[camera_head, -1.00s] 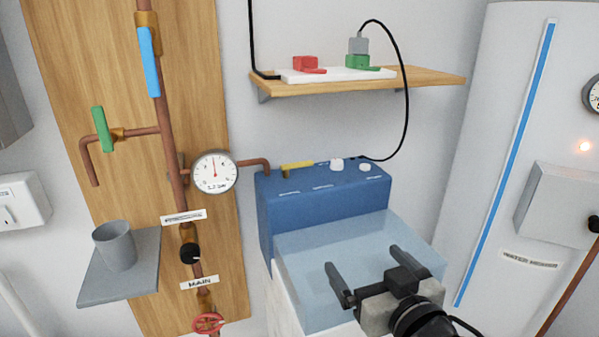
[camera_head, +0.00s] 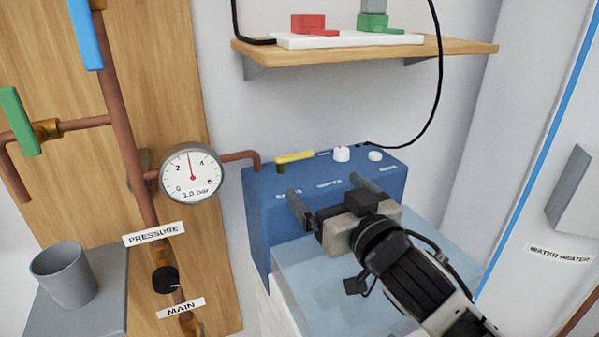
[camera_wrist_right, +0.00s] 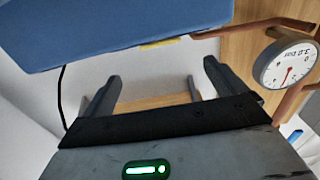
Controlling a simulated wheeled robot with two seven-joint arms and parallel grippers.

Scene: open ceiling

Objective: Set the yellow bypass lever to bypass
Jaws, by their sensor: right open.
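The yellow bypass lever (camera_head: 295,157) lies roughly level on the top left of the blue unit (camera_head: 262,215), beside two white knobs. It also shows as a small yellow strip at the blue unit's edge in the right wrist view (camera_wrist_right: 160,43). My right gripper (camera_head: 327,196) is open and empty in front of the blue unit's upper face, below and a little right of the lever, apart from it. Its two fingers stand spread in the right wrist view (camera_wrist_right: 160,76). The lever's pivot is too small to make out. My left gripper is not in view.
A pressure gauge (camera_head: 191,173) on copper pipe stands left of the blue unit. A black cable (camera_head: 437,90) drops behind the unit. A grey cup (camera_head: 65,276) sits at lower left.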

